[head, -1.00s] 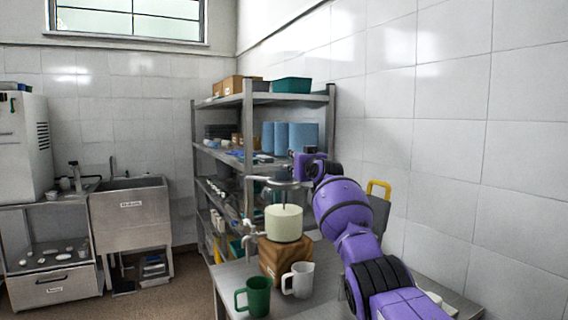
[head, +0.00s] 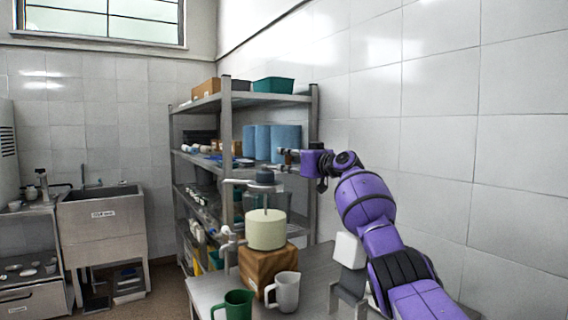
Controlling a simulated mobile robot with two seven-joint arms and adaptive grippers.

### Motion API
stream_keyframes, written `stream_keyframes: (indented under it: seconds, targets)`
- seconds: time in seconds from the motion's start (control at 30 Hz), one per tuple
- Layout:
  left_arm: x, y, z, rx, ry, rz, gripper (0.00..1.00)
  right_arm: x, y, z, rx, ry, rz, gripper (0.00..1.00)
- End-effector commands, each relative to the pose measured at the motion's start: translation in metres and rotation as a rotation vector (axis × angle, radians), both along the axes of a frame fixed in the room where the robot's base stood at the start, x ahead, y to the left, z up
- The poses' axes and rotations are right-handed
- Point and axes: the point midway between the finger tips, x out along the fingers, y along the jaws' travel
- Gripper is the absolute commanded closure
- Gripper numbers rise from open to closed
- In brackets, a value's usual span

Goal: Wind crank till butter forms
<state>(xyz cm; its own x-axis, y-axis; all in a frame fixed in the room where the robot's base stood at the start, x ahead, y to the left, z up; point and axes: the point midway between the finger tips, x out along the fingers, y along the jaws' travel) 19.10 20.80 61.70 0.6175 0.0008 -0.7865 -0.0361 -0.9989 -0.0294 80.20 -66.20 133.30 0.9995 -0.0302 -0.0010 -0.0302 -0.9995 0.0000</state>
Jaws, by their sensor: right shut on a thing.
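The butter churn is a clear jar with a pale cream mass (head: 266,229) inside, standing on a wooden block (head: 262,268) on the steel table. A dark cap and a metal crank (head: 240,181) sit on top of the jar. My right gripper (head: 283,160) is above and slightly right of the jar, at the crank. It is shut on the crank handle, which is small and mostly hidden by the fingers. My left gripper is not in view.
A green mug (head: 235,306) and a grey-white mug (head: 285,291) stand in front of the block. A metal shelf (head: 227,130) with blue containers (head: 285,142) rises behind. A sink (head: 100,205) is at the far left. The tiled wall bounds the right.

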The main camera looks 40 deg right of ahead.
Motion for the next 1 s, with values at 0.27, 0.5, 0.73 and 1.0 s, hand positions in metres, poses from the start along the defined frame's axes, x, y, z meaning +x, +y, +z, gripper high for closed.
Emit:
stream_keyframes:
  seconds: [0.27, 0.5, 0.73, 1.0]
  targets:
    - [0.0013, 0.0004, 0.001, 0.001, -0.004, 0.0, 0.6, -0.0021, -0.0032, 0.0046, -0.009, -0.009, 0.008, 1.0]
    - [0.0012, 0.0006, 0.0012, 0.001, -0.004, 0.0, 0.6, -0.0019, -0.0024, 0.0052, -0.009, -0.01, 0.009, 1.0]
    - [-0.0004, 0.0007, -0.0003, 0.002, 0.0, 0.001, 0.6, -0.0012, -0.0012, 0.0034, -0.005, -0.006, 0.013, 0.65]
    - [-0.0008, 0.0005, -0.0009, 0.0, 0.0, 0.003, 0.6, -0.0044, -0.0014, 0.0015, -0.003, -0.004, 0.014, 0.65]
